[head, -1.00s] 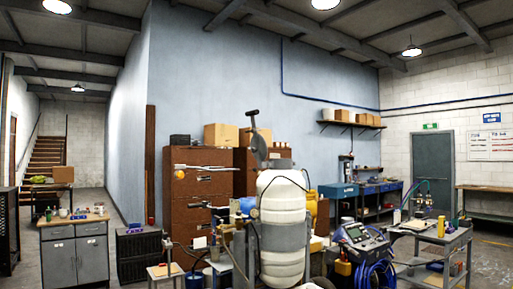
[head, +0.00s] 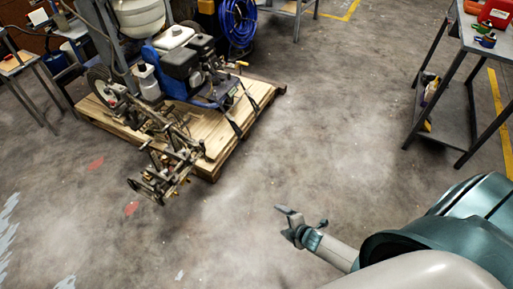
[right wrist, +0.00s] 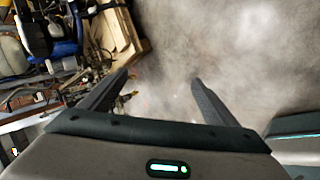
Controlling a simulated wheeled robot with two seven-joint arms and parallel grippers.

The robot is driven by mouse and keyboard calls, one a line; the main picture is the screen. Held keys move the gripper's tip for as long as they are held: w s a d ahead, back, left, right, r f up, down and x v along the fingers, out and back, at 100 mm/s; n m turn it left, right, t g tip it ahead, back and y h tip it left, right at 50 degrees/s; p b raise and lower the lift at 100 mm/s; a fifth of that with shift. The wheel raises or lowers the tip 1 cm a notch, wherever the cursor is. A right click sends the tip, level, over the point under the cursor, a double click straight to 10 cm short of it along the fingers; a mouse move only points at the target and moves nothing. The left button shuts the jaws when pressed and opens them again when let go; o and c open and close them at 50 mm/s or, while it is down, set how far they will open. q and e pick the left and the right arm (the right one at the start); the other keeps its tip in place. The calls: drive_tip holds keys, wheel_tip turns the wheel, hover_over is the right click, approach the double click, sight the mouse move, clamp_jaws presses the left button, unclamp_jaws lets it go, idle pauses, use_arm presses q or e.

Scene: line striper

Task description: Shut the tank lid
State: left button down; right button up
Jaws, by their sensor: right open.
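The lower part of the white tank (head: 130,18) shows at the top left of the head view, above the machine on a wooden pallet. Its top and its lid are out of the head view now. My right gripper (head: 302,216) is over bare floor in front of the pallet, well apart from the tank. In the right wrist view its two fingers (right wrist: 163,80) are spread with nothing between them. A pale rounded part at the left edge of that view may be the tank, but I cannot tell. My left gripper is not in view.
The wooden pallet (head: 212,145) carries an engine (head: 185,62) and a metal frame jutting forward. A metal cart (head: 462,75) stands at the right. The floor (head: 330,120) between pallet and cart is clear.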

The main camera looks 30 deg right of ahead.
drive_tip(key=s+a+f+m+g, duration=0.2)
drive_tip(key=s+f+m, duration=0.3)
drive_tip(key=s, duration=0.8)
drive_tip(key=s+a+f+m+g, duration=0.3)
drive_tip(key=s+f+m, duration=0.2)
drive_tip(key=s, duration=0.7)
drive_tip(key=s+a+f+m+g, duration=0.3)
drive_tip(key=s+f, duration=0.5)
drive_tip(key=s, duration=0.5)
drive_tip(key=shift+s+a+f+m+h, duration=0.15)
drive_tip(key=shift+s+f+m+h, duration=0.15)
drive_tip(key=shift+m, duration=0.6)
drive_tip(key=shift+c, duration=0.3)
